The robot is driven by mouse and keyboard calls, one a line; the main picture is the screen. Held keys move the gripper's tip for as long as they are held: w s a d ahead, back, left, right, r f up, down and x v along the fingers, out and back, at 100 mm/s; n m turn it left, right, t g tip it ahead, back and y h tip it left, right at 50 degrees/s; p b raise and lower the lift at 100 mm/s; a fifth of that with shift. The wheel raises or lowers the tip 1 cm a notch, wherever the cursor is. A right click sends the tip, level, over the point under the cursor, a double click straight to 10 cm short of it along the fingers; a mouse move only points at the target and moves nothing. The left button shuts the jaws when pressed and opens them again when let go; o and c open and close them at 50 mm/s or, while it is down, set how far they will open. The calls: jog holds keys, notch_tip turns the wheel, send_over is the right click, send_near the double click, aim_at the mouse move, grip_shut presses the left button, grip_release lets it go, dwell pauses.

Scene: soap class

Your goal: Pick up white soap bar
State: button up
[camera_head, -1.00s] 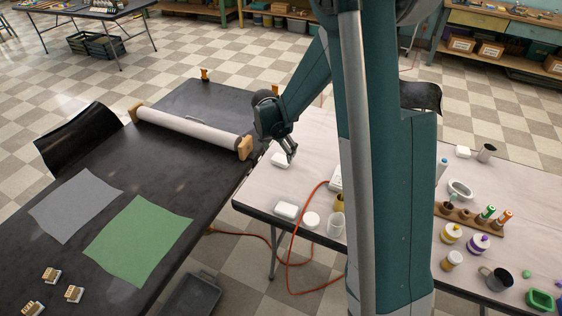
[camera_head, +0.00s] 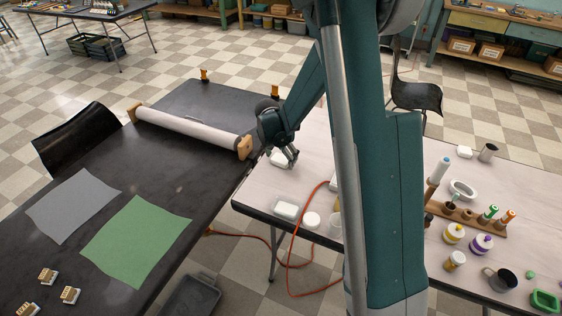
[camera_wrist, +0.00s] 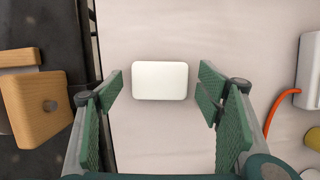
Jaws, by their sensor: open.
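A white soap bar (camera_wrist: 160,80) lies flat on the pale table in the wrist view, centred between and a little ahead of my open fingers. My gripper (camera_wrist: 160,86) is open, with one green-padded finger on each side of the bar and bare table showing in both gaps. In the head view my gripper (camera_head: 290,160) is over the near-left part of the pale table, and the bar (camera_head: 279,158) shows partly behind the fingertips. A second white bar-like block (camera_head: 286,210) lies closer to the table's front edge. Another white block (camera_head: 465,151) lies at the right.
A white round piece (camera_head: 311,219) and a clear cup (camera_head: 335,226) stand by the second block. A wooden roll holder (camera_head: 245,147) is on the black table to the left. An orange cord (camera_head: 312,200) runs off the edge. Bottles and cups crowd the right side.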

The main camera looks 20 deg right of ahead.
aim_at(281, 159)
jog(key=c, duration=1)
jog(key=shift+r, duration=0.15)
jog(key=shift+r+p, duration=1.2)
jog(key=shift+r, duration=3.7)
